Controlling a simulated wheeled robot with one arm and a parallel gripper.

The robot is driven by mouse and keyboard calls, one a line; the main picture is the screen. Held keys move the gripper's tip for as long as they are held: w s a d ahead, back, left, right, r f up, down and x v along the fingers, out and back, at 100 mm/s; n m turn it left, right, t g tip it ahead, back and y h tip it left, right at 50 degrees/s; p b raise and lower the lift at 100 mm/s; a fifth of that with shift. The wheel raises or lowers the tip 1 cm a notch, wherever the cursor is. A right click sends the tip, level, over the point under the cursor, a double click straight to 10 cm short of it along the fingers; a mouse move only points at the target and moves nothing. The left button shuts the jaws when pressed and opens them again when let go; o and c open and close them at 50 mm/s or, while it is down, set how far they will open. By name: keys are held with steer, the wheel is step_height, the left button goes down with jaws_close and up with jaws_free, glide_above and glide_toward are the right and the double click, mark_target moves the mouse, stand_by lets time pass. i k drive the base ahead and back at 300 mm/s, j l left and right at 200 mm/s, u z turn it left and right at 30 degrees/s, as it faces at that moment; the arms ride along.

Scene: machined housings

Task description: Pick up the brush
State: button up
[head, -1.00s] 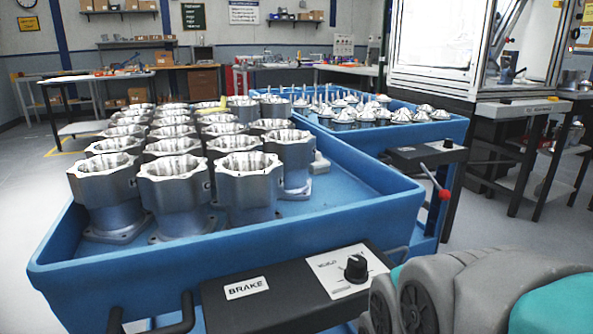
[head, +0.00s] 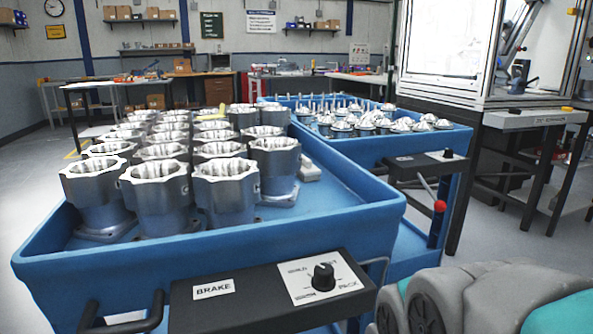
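I cannot clearly make out a brush in the head view. A small yellow piece (head: 222,109) shows among the back housings in the near blue tray (head: 340,220); whether it is part of a brush I cannot tell. A small pale object (head: 310,169) lies on the tray floor right of the housings, too small to identify. Rows of silver machined housings (head: 225,190) stand upright in the left and middle of the tray and hide much of its floor. My gripper is not in view; only grey and teal parts of my own body show at bottom right.
A black BRAKE panel with a knob (head: 322,277) juts from the near tray's front. A second blue tray cart (head: 420,142) with small metal parts stands behind, and a red-knobbed lever (head: 439,206) beside it. A framed machine (head: 455,50) stands back right. Floor is open at left.

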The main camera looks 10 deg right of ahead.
mark_target(309, 172)
steer(key=l+u, duration=0.1)
steer(key=l, duration=0.35)
steer(key=k+l+u, duration=0.1)
steer(key=l, duration=0.4)
steer(key=k+l+u, duration=0.1)
steer(key=l, duration=0.35)
steer(key=k+l+u, duration=0.1)
steer(key=l, duration=0.35)
steer(key=k, duration=0.1)
